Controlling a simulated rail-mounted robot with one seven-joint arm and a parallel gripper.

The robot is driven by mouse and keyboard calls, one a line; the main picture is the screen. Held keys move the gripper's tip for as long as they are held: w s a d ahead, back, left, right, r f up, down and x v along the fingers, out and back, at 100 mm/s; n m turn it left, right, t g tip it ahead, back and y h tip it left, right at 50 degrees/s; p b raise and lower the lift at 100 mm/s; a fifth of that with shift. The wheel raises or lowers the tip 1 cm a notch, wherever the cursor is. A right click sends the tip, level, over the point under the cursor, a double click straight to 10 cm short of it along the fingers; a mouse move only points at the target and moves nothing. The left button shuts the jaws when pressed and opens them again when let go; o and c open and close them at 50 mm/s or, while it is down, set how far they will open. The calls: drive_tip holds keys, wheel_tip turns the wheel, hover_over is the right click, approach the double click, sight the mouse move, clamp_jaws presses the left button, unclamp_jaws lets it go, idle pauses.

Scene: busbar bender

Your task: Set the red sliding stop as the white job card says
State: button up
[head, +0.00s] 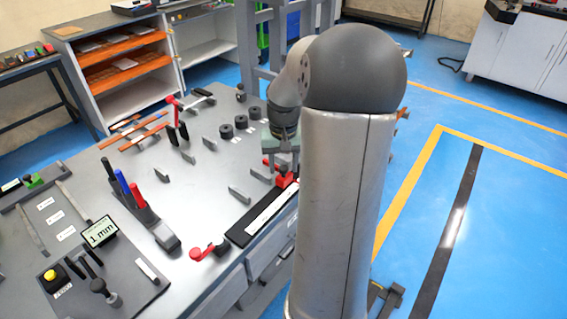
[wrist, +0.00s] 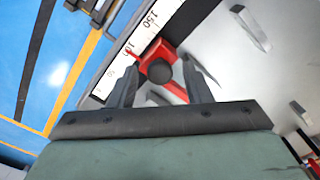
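The red sliding stop (head: 287,180) sits at the far end of a black rail (head: 240,234) with a white scale (head: 270,210) along the table's right edge. In the wrist view the stop (wrist: 171,88) has a dark round knob (wrist: 159,71) and lies against the scale (wrist: 140,42), where "150" is readable and another number is partly covered. My gripper (wrist: 160,62) is open, its fingers on either side of the knob with visible gaps. In the head view my gripper (head: 280,158) is just above the stop, partly hidden by my arm. I cannot identify or read the white job card.
A display reading "1 mm" (head: 100,232) and a holder with black, blue and red handles (head: 150,217) stand to the left. A red-handled part (head: 204,251) lies near the rail's near end. Grey upright brackets (head: 239,194) and black round weights (head: 240,121) stand nearby.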

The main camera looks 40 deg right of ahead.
clamp_jaws()
drive_tip(key=shift+a, duration=0.1)
drive_tip(key=shift+o, duration=1)
unclamp_jaws()
drive_tip(key=shift+r, duration=0.1)
wheel_tip(320, 180, up, 17)
drive_tip(key=shift+r, duration=0.15)
